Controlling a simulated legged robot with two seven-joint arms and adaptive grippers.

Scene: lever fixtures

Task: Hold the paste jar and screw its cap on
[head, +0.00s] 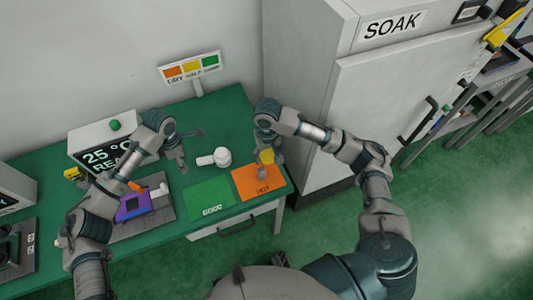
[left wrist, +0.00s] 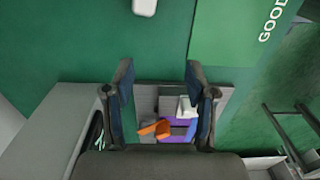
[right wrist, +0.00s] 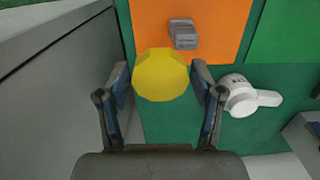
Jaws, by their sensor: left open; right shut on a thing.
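A yellow round cap (right wrist: 161,76) sits between the fingers of my right gripper (right wrist: 160,84), which is shut on it. A white round jar (right wrist: 238,97) with a side handle stands on the green table, to the right of the cap in the right wrist view. In the head view the jar (head: 222,157) is between my two grippers. My left gripper (head: 180,158) is open and empty, left of the jar's handle. Only the handle's end (left wrist: 145,6) shows in the left wrist view.
A grey block (right wrist: 183,34) sits on the orange mat (head: 255,187), beside the green GOOD mat (head: 209,202). A grey fixture with purple and orange parts (head: 133,205) is at the left. The tall SOAK cabinet (head: 330,90) stands close on the right.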

